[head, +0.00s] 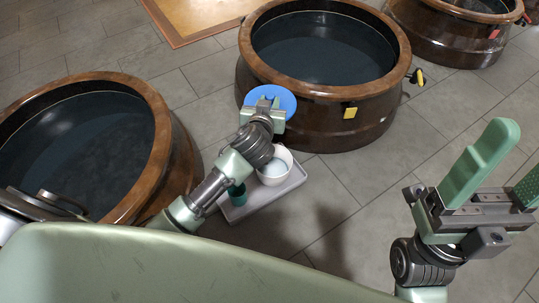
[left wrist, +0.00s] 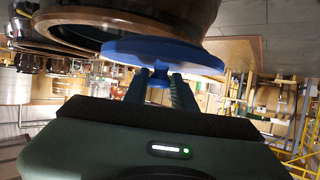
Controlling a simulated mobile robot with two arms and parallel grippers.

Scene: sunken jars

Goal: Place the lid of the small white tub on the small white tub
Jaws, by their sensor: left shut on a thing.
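The small white tub (head: 275,168) stands uncovered on a grey tray (head: 284,191) on the floor, with something pale inside. My left gripper (head: 265,106) is shut on the knob of a round blue lid (head: 283,97). In the left wrist view the blue lid (left wrist: 165,53) shows its knob between the two fingers of the left gripper (left wrist: 159,84). The lid is beyond the tub, by the near rim of the middle jar, apart from the tub. My right gripper (head: 503,177) is at the right, open and empty.
A dark green object (head: 237,195) stands on the tray beside the tub, partly behind my left arm. Big brown jars with dark insides stand at left (head: 158,110), middle (head: 330,128) and top right (head: 450,48). A yellow tag (head: 350,113) hangs on the middle one. Floor right of the tray is clear.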

